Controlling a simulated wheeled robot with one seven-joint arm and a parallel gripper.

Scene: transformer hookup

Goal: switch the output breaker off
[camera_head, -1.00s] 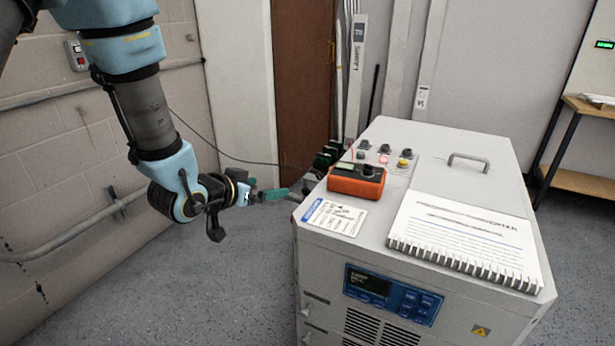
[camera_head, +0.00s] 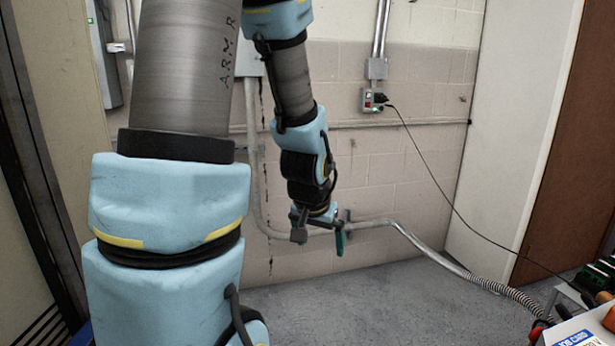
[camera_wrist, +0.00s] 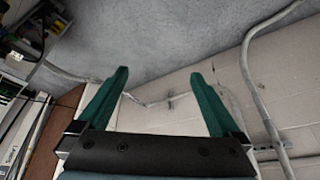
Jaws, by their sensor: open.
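I cannot make out a switch labelled as the output breaker in either current view. A grey cabinet (camera_head: 107,55) hangs at the upper left, partly cut off by the frame. My gripper (camera_head: 340,238) hangs below the wall box, in front of the wall. In the wrist view my gripper (camera_wrist: 160,76) has two green fingers spread wide, with nothing between them.
A bent conduit (camera_head: 415,245) runs along the wall to the floor. Grey floor (camera_head: 380,300) is clear below my gripper.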

